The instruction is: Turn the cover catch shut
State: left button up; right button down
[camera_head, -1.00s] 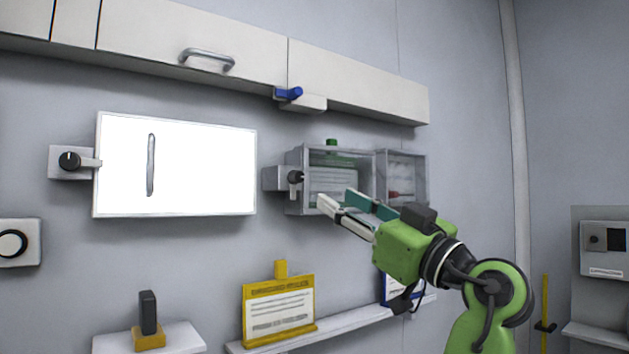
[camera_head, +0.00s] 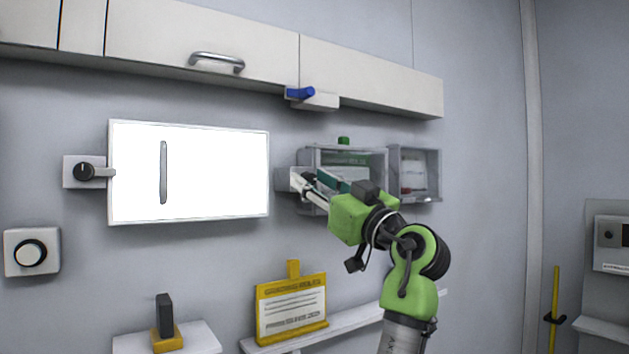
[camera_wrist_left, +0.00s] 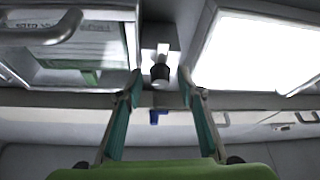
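The cover catch is a grey block (camera_head: 283,180) with a dark knob, on the wall at the left side of a clear-fronted box (camera_head: 370,165). My left gripper (camera_head: 306,182) is at this catch, and its fingers hide most of the knob in the head view. In the left wrist view, the dark knob (camera_wrist_left: 160,73) and its pale lever (camera_wrist_left: 162,50) show between the two fingertips (camera_wrist_left: 161,82). The fingers are open, with a gap on both sides of the knob. The box's cover looks closed. My right gripper is not in view.
A bright white panel (camera_head: 190,172) is left of the catch, with another knob catch (camera_head: 84,171) at its left side. A blue handle (camera_head: 300,93) sits above, under the cabinets (camera_head: 370,80). A yellow sign (camera_head: 290,308) stands on the shelf below.

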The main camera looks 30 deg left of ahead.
pick_arm(q)
grip_shut()
jog(key=shift+n+g, duration=0.3)
jog(key=shift+n, duration=0.3)
jog(key=n+g, duration=0.1)
jog(key=n, duration=0.2)
jog(key=shift+r+g, duration=0.1)
jog(key=shift+g, duration=0.2)
jog(key=n+g, duration=0.2)
jog(key=n, duration=0.1)
jog(key=shift+r+n, duration=0.15)
jog(key=shift+n, duration=0.25)
jog(key=n+g+p, duration=0.1)
jog(key=n+p, duration=0.1)
jog(key=n, duration=0.1)
jog(key=shift+w+r, duration=0.1)
jog(key=n+h+p, duration=0.1)
jog(key=n+p, duration=0.1)
jog(key=n+g+h+p, duration=0.1)
jog(key=n+p, duration=0.1)
jog(key=n, duration=0.1)
jog(key=shift+d+r+n+g, duration=0.1)
jog(key=shift+n+g, duration=0.2)
jog(key=shift+n+h+p, duration=0.4)
jog(key=shift+n+p, duration=0.55)
jog(key=shift+n, duration=0.25)
jog(key=shift+n+h+p, duration=0.5)
jog(key=shift+n+p, duration=0.2)
jog(key=shift+n, duration=0.4)
jog(key=shift+f, duration=0.2)
